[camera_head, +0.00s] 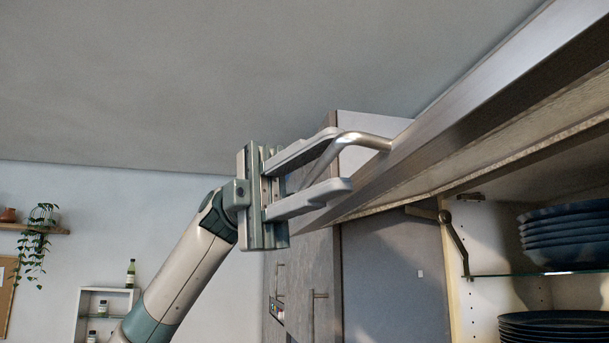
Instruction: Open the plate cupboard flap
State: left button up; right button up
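The cupboard flap (470,120) is raised, tilted up and outward above the cupboard opening. Its bar handle (368,140) is bent metal and sticks out from the flap's front. My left gripper (341,160) comes up from below at the handle, with its two fingers wide apart. The handle bar passes between the fingers, with a visible gap to the lower finger; whether the upper finger touches it I cannot tell. Dark blue plates (566,237) are stacked on a glass shelf inside, with darker plates (556,325) below. My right gripper is not in view.
A hinge arm (455,240) joins the flap to the cupboard's side. Tall grey cabinets (312,260) with bar handles stand behind my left arm. A small white shelf with bottles (106,293) and a hanging plant (38,243) are far left.

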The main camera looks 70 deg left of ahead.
pick_arm(q)
jog(key=shift+a, duration=0.1)
jog(key=shift+s+a, duration=0.15)
jog(key=shift+a, duration=0.05)
jog(key=b+v, duration=0.4)
jog(key=v, duration=1.2)
jog(key=shift+a+b, duration=0.3)
jog(key=shift+a, duration=0.05)
jog(key=shift+s, duration=0.1)
